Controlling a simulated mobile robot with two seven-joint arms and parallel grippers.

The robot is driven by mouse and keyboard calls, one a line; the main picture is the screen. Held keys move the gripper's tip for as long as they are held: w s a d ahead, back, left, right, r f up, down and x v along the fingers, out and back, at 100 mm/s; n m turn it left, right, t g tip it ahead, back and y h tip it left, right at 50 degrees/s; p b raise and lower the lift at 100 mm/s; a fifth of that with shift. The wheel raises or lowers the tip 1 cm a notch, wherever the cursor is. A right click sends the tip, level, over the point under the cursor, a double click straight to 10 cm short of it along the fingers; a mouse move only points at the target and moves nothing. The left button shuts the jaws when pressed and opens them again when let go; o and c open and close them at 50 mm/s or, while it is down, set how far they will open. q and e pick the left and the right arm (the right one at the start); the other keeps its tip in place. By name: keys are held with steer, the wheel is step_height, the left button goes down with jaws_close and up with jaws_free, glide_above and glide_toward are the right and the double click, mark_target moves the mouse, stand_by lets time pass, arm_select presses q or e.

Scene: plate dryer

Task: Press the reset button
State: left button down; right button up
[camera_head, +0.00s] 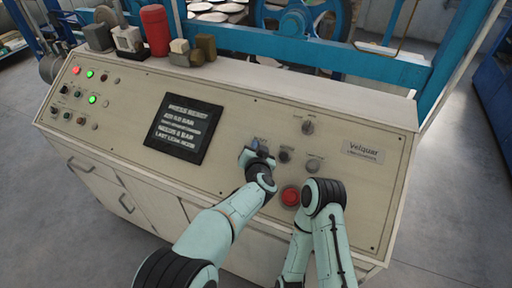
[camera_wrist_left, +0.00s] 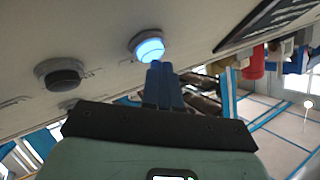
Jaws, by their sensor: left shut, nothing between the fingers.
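The control panel (camera_head: 225,175) slopes across the middle of the head view. A small blue button (camera_head: 255,144) sits right of the dark screen, partly hidden by my left gripper (camera_head: 250,158). Nothing is held. My right arm is folded at the lower right, and its gripper does not show.
A dark knob (camera_head: 285,156) and a grey knob (camera_head: 313,165) sit right of the blue button. A red button (camera_head: 290,196) is close to my right arm. The screen (camera_head: 184,133) shows text starting "PRESS RESET". A red cylinder (camera_head: 155,30) stands on the ledge.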

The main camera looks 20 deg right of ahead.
arm_select(q)
steer(key=shift+w+d+f, duration=0.1)
steer(key=shift+f, duration=0.2)
arm_select(e)
steer(key=shift+r, duration=0.1)
arm_select(q)
steer(key=shift+r, duration=0.1)
arm_select(e)
steer(key=shift+w, duration=0.1)
arm_select(q)
steer(key=shift+s+a+r+p, duration=0.15)
steer(key=shift+r+p, duration=0.1)
steer(key=shift+r, duration=0.1)
steer(key=shift+s+a+r+p, duration=0.1)
steer(key=shift+a+r+p, duration=0.05)
steer(key=shift+r+p, duration=0.15)
arm_select(e)
steer(key=shift+w+r, duration=0.35)
steer(key=shift+r, duration=0.15)
arm_select(q)
steer(key=shift+r, duration=0.1)
